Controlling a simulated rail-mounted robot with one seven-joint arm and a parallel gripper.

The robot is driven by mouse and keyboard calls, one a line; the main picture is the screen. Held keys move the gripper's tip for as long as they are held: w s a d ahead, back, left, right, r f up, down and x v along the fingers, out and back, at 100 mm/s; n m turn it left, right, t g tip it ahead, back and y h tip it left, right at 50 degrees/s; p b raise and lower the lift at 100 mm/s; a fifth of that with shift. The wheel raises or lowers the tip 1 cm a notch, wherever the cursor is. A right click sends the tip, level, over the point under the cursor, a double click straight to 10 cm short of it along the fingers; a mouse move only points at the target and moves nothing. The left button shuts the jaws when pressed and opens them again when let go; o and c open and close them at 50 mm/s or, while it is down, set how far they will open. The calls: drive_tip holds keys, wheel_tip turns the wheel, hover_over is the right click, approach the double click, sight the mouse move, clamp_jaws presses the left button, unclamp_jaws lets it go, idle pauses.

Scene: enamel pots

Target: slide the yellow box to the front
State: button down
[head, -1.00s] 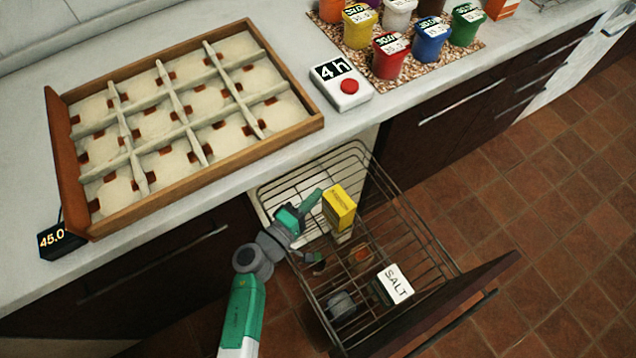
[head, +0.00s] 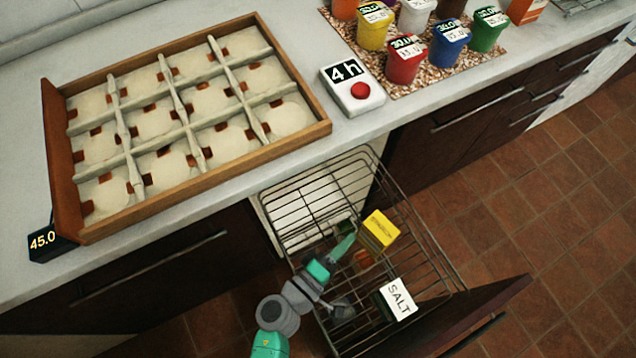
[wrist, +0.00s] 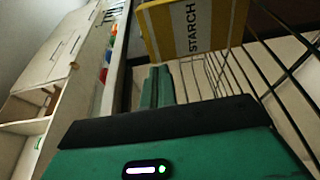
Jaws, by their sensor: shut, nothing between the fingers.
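The yellow box (head: 380,231) stands in the pulled-out wire drawer (head: 432,231), to the right of the middle. In the wrist view the yellow box (wrist: 192,28), labelled STARCH, is just ahead of the fingers and slightly tilted in the picture. My gripper (head: 345,243) is shut and empty, inside the drawer to the left of the box, its fingertips close to the box's lower left side. Whether they touch it I cannot tell. In the wrist view my gripper's green fingers (wrist: 158,82) lie together below the box.
A white SALT box (head: 398,299) stands in the drawer toward its front. A few small items, partly hidden, lie near my gripper. The back left of the drawer is empty. A wooden tray (head: 205,180) sits on the counter above.

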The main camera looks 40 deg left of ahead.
idle(0.7)
drive_tip(key=s+d+r+p, duration=0.2)
drive_tip(key=s, duration=0.5)
drive_tip(key=s+d+r+p, duration=0.2)
drive_tip(key=s+r, duration=0.1)
drive_tip(key=s, duration=0.5)
drive_tip(key=shift+s+d+p, duration=0.2)
drive_tip(key=shift+s+p, duration=0.05)
drive_tip(key=shift+p, duration=0.1)
